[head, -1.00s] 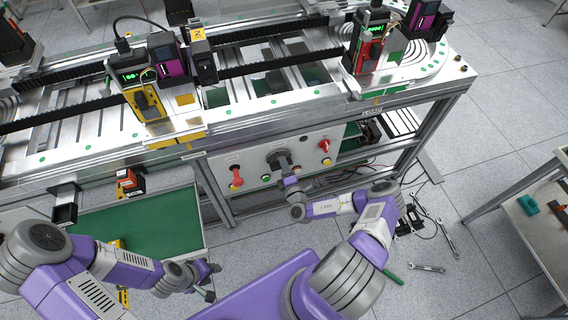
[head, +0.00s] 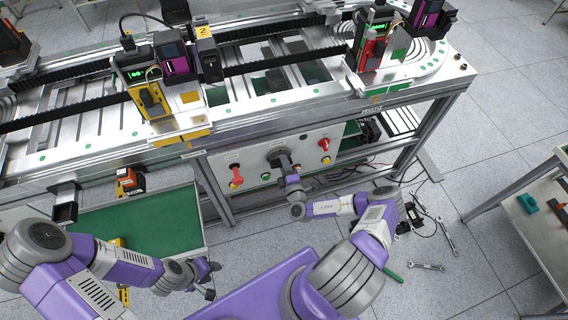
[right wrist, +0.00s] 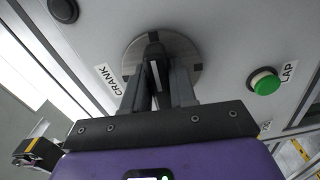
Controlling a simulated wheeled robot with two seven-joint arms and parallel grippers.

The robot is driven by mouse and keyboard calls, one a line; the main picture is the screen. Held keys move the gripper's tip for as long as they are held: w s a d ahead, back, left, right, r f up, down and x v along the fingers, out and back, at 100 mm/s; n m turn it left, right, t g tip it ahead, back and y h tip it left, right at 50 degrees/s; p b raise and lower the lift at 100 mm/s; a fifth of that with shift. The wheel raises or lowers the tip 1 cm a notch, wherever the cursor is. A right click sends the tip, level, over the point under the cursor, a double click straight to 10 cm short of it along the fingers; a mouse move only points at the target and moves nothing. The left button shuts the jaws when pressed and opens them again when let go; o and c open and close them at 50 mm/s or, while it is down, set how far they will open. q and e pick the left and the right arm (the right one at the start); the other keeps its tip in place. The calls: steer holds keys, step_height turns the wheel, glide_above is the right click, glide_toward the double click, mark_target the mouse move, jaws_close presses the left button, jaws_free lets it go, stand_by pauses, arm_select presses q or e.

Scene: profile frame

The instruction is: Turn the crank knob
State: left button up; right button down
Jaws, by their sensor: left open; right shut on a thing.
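The crank knob is a black handle on a round grey disc (head: 276,153), set in the light front panel below the conveyor. In the right wrist view the disc (right wrist: 188,50) is beside a "CRANK" label, and the black handle (right wrist: 153,50) stands between my fingers. My right gripper (head: 285,168) is shut on the handle; its fingers (right wrist: 161,88) lie on both sides of it. My left gripper (head: 211,281) is open and empty, low in front of the bench, well away from the panel.
A red switch (head: 235,170) is left of the knob, and a red button (head: 324,144) is to its right. A green button (right wrist: 264,82) is near the disc. A green tray (head: 150,224) is at left. Cables and wrenches (head: 447,237) lie on the floor.

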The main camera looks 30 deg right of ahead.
steer(key=c, duration=1)
jaws_free()
steer(key=p+v, duration=0.1)
steer(key=v, duration=0.6)
steer(key=shift+s, duration=0.3)
